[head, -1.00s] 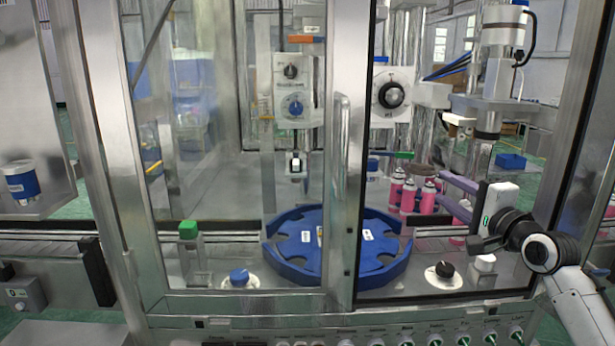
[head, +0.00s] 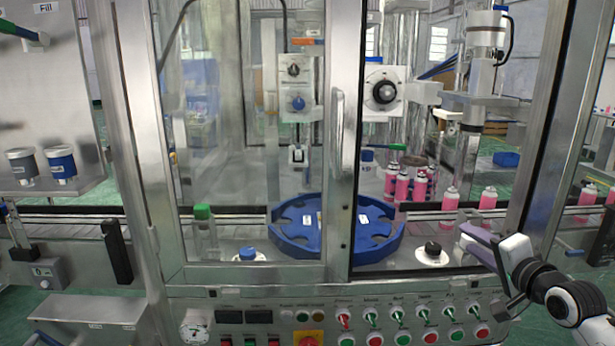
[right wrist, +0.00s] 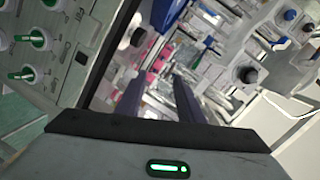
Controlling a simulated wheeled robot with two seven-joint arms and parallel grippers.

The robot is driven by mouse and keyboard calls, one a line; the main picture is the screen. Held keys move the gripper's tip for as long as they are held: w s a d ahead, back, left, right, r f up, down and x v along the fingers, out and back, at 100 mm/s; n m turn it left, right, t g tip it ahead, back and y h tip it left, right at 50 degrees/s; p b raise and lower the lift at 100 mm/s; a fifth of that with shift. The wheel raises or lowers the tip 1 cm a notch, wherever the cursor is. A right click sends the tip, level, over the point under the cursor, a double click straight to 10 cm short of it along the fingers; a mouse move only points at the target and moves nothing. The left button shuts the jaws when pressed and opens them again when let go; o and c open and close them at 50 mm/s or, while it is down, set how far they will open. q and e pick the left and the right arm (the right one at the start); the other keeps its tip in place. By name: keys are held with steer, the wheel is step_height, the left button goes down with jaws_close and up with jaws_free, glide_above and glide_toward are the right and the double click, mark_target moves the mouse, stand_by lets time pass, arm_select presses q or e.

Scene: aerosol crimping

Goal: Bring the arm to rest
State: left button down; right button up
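My right gripper (head: 472,240) is at the right side of the crimping machine, near the front opening beside the control panel. Its two purple fingers point left and slightly up. In the right wrist view the two dark fingers (right wrist: 157,88) stand apart with nothing held between them. My right arm comes in from the lower right. My left gripper is not in view.
A blue star wheel (head: 345,250) sits in the machine. Several pink cans (head: 402,186) stand behind and right of it. The control panel (head: 400,315) runs along the front. A metal door post (head: 343,150) and a black knob (head: 432,250) are nearby.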

steer(key=s+a+f+n+g, duration=0.1)
steer(key=s+f+n, duration=0.2)
steer(key=s+f, duration=0.35)
steer(key=s+a+f+n+g, duration=0.1)
steer(key=s+f+n+g, duration=0.15)
steer(key=f, duration=0.65)
steer(key=s+a+f+n, duration=0.1)
steer(key=s+f+n, duration=0.2)
steer(key=s+f, duration=0.4)
steer(key=s+a+f+n+g, duration=0.1)
steer(key=s+f+n+g, duration=0.15)
steer(key=s+f, duration=0.4)
steer(key=s+a+f+n+g, duration=0.1)
steer(key=s+f+n, duration=0.3)
steer(key=s, duration=0.6)
steer(key=s+a+f+n+g, duration=0.15)
steer(key=s+f+n, duration=0.3)
steer(key=s, duration=0.45)
steer(key=w+a+m+t, duration=0.1)
steer(key=a+m, duration=0.4)
steer(key=a, duration=0.7)
steer(key=shift+a+m, duration=0.3)
steer(key=shift+m, duration=0.05)
